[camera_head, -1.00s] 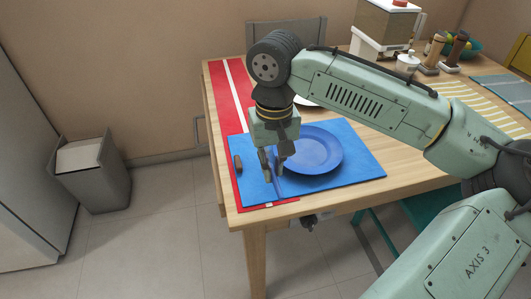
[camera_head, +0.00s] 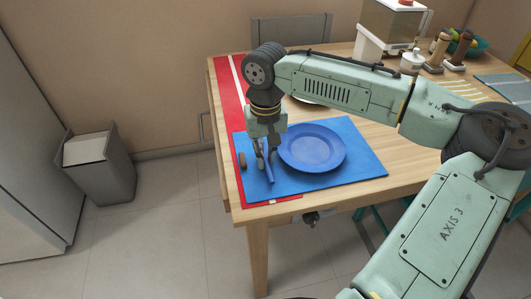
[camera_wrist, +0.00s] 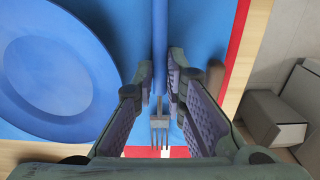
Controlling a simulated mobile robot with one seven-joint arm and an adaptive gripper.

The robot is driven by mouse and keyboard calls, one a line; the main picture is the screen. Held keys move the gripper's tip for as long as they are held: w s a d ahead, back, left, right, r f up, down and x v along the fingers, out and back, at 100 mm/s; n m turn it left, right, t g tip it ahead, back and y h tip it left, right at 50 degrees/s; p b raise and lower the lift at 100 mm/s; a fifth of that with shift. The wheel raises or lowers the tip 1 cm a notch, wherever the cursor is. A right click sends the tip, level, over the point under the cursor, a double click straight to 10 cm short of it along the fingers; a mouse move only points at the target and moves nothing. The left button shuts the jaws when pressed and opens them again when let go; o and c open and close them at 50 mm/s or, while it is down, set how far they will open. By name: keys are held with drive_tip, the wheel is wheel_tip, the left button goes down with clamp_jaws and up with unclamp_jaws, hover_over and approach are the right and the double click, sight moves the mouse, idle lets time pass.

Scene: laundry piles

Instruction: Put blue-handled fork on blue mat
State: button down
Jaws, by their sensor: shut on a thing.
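The blue-handled fork (camera_wrist: 160,125) is between my fingers, its grey tines toward the bottom of the wrist view. Its blue handle (camera_head: 269,174) shows below my gripper in the head view. My gripper (camera_head: 265,161) is shut on the fork, over the left part of the blue mat (camera_head: 357,171). In the wrist view my gripper (camera_wrist: 160,82) has one finger on each side of the handle. I cannot tell whether the fork touches the mat. The mat also shows in the wrist view (camera_wrist: 120,25).
A blue plate (camera_head: 314,148) lies on the mat, right of my gripper. A small brown object (camera_head: 242,160) is at the mat's left edge, beside a red runner (camera_head: 229,98). The wooden table (camera_head: 375,130) ends close in front. A grey bin (camera_head: 97,165) stands on the floor.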

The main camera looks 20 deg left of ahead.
sight(266, 159)
drive_tip(key=shift+f, duration=0.15)
drive_tip(key=c, duration=1.6)
unclamp_jaws()
drive_tip(key=shift+c, duration=0.2)
wheel_tip(266, 159, up, 12)
drive_tip(key=shift+r+b, duration=0.2)
drive_tip(key=shift+b, duration=0.15)
